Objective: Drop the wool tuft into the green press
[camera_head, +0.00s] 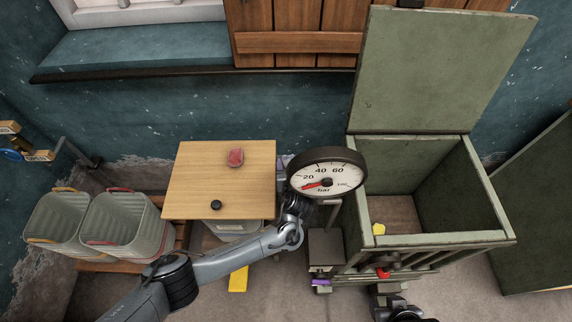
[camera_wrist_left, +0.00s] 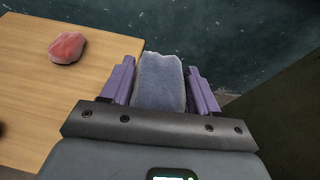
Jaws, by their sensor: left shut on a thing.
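A grey-blue wool tuft (camera_wrist_left: 160,82) sits between the purple fingers of my left gripper (camera_wrist_left: 160,88) in the left wrist view, and the gripper is shut on it. In the head view my left arm reaches in from the lower left to beside the table's right edge, and the pressure gauge hides most of the gripper. The green press (camera_head: 484,239) stands to the right with its lid (camera_head: 440,70) raised and its top open. A small yellow piece (camera_head: 379,229) is inside the press. My right gripper is not clearly seen.
A wooden table (camera_head: 190,188) holds a pink-red lump (camera_head: 235,157) and a black knob (camera_head: 216,205). The round gauge (camera_head: 326,176) stands between table and press. Two grey bins (camera_head: 122,222) are at the left. A green panel (camera_head: 540,210) stands at the right.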

